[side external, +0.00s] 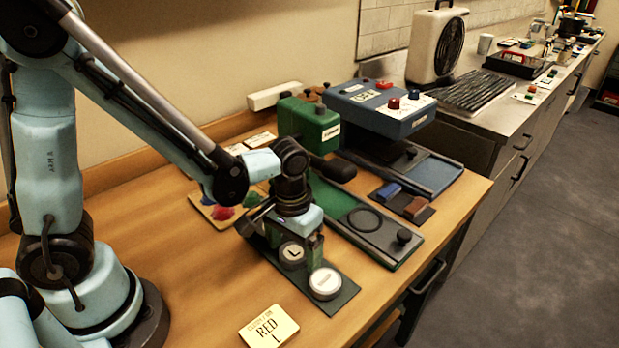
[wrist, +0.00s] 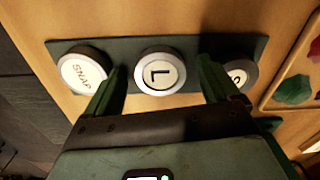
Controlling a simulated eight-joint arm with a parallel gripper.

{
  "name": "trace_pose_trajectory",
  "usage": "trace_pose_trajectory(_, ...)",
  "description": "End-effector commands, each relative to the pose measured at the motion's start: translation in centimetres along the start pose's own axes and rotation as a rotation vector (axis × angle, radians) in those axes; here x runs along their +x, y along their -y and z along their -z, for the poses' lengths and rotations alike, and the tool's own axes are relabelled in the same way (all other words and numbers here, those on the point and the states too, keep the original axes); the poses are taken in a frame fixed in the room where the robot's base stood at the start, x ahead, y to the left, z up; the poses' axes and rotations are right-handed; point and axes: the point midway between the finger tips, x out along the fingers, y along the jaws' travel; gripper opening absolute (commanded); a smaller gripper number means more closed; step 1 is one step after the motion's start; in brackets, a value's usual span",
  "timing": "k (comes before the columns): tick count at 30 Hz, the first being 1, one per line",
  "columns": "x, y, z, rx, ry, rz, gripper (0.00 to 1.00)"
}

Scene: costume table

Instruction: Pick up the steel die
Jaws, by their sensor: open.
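Several round steel-rimmed dies with white tops stand in a row on a dark plate (wrist: 255,47) in the wrist view. They are a die marked SNAP (wrist: 82,70) at left, a die marked L (wrist: 160,72) in the middle and a die marked S (wrist: 240,75) at right. No die is labelled steel. My gripper (wrist: 160,78) is open, with one green finger on each side of the L die; contact cannot be told. In the side view my gripper (side external: 294,243) points down over the plate, with the L die (side external: 291,254) at its fingers and the S die hidden.
A card reading RED L (side external: 268,327) lies at the table's front. A green press (side external: 308,122) with a green base stands behind my gripper, and a blue machine (side external: 382,108) is farther back. A board with coloured patches (side external: 222,212) lies left of the gripper.

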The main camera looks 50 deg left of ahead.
Motion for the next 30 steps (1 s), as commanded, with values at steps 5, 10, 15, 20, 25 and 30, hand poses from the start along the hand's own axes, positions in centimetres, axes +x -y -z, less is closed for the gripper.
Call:
trace_pose_trajectory(5, 0.0, 0.0, 0.0, 0.000, 0.000, 0.000, 0.67)
trace_pose_trajectory(10, 0.0, 0.0, 0.0, 0.000, 0.000, 0.000, 0.41)
trace_pose_trajectory(15, 0.0, 0.0, 0.0, 0.000, 0.000, 0.000, 0.16)
trace_pose_trajectory(20, 0.0, 0.0, 0.0, 0.000, 0.000, 0.000, 0.16)
trace_pose_trajectory(25, -0.2, 0.0, 0.0, 0.000, 0.000, 0.000, 0.16)
trace_pose_trajectory(30, -1.1, 0.0, 0.0, 0.000, 0.001, 0.000, 0.16)
